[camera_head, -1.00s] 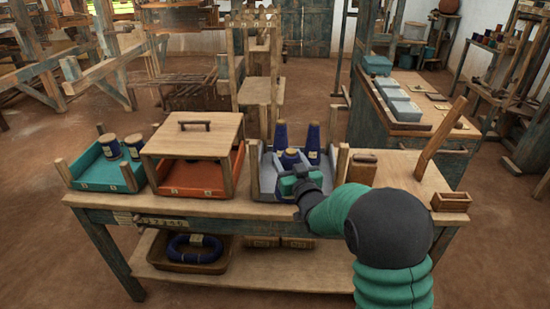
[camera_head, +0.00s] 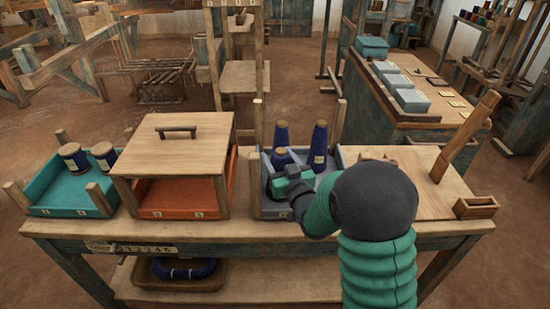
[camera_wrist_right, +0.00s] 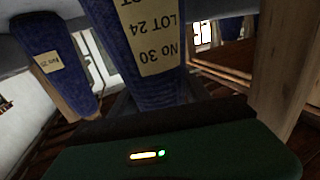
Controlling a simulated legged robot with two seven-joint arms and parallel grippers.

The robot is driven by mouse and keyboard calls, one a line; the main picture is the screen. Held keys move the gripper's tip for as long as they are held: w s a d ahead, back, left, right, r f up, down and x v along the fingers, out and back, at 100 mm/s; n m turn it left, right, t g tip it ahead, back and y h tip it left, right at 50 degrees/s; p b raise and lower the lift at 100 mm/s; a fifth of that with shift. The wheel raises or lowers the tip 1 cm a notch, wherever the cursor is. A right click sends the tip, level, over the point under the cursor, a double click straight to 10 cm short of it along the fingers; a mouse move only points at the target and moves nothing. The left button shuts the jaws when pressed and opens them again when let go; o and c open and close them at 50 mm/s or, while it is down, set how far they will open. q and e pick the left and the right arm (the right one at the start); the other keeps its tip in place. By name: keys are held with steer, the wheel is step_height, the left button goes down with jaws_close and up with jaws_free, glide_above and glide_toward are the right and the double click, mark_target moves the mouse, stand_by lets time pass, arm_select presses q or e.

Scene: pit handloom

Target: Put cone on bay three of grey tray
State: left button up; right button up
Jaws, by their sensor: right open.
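The grey tray (camera_head: 258,205) stands on the table right of the orange tray. In the head view, dark blue yarn cones with tan tops stand upright in it: a back one (camera_head: 282,132), a right one (camera_head: 318,145) and a nearer one (camera_head: 281,158). My right gripper (camera_head: 286,180) is open, low at the tray's front, just in front of the nearer cone. In the right wrist view a blue cone (camera_wrist_right: 150,85) labelled "No 30 LOT 24" fills the middle, close to the jaws; another cone (camera_wrist_right: 50,65) is at left. Bay marks are hidden. My left gripper is out of view.
A teal tray (camera_head: 60,200) holds two short spools at far left. The orange tray (camera_head: 175,198) sits under a wooden lid (camera_head: 175,150). Wooden posts rise around the trays. A small wooden box (camera_head: 475,208) is at the table's right.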

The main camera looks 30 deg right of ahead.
steer(key=shift+o, duration=1.2)
steer(key=shift+s, duration=0.25)
steer(key=shift+o, duration=1)
steer(key=shift+s+d, duration=0.1)
steer(key=shift+w+d+f, duration=0.1)
steer(key=shift+w, duration=0.1)
steer(key=b+v, duration=0.5)
steer(key=b, duration=0.1)
steer(key=b+v, duration=0.6)
steer(key=shift+f, duration=0.25)
steer(key=shift+s+r+b, duration=0.35)
steer(key=shift+s+b, duration=0.2)
steer(key=shift+b, duration=0.15)
